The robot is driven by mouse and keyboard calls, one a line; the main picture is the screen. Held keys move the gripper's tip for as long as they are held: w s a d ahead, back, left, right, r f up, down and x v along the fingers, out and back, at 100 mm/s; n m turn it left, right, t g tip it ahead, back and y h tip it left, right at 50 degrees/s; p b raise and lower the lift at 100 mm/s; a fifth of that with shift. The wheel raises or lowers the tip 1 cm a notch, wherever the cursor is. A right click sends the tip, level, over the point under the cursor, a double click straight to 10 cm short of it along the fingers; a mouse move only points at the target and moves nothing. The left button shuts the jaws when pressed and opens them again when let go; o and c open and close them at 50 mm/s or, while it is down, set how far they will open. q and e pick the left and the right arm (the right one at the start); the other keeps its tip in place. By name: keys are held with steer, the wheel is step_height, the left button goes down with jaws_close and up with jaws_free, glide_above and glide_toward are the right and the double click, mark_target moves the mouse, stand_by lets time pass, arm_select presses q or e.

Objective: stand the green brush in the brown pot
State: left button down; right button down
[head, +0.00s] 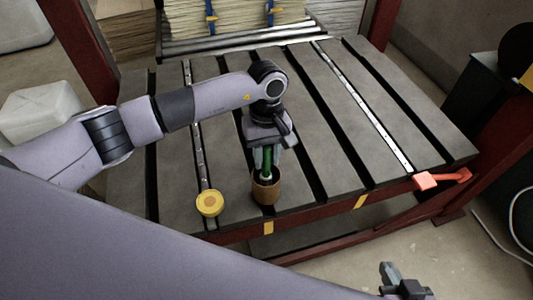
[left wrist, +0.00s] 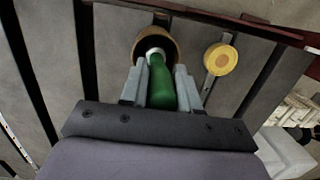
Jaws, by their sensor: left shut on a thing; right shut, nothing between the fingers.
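The brown pot (head: 266,190) stands upright near the table's front edge. The green brush (head: 267,161) is upright, with its lower end at the pot's mouth. My left gripper (head: 265,157) is right above the pot and shut on the brush. In the left wrist view the brush (left wrist: 161,84) sits between the fingers of the left gripper (left wrist: 160,88), and its pale far end reaches into the opening of the pot (left wrist: 171,46). How deep it sits is hidden. My right gripper (head: 403,283) is shut and empty, low at the bottom right, off the table.
A yellow round-topped object (head: 209,203) stands left of the pot, a short gap away. The slatted grey table (head: 325,140) is clear to the right. An orange-red handle (head: 440,179) is at its front right corner. Stacked material (head: 235,17) lies behind.

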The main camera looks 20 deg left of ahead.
arm_select(q)
steer(key=shift+f, duration=0.2)
arm_select(e)
steer(key=shift+w+a+r, duration=0.3)
steer(key=shift+r, duration=0.1)
arm_select(q)
steer(key=c, duration=0.8)
jaws_free()
steer(key=shift+o, duration=0.2)
arm_select(e)
steer(key=shift+s+f, duration=0.1)
steer(key=shift+d, duration=0.1)
arm_select(q)
steer(key=r, duration=0.4)
steer(key=w+r, duration=0.1)
steer(key=r, duration=0.1)
steer(key=shift+a+r+p, duration=0.15)
steer(key=shift+r+p, duration=0.15)
steer(key=shift+p, duration=0.1)
steer(key=shift+r, duration=0.25)
arm_select(e)
steer(key=shift+s+d+f, duration=0.25)
steer(key=shift+d, duration=0.05)
steer(key=shift+r, duration=0.15)
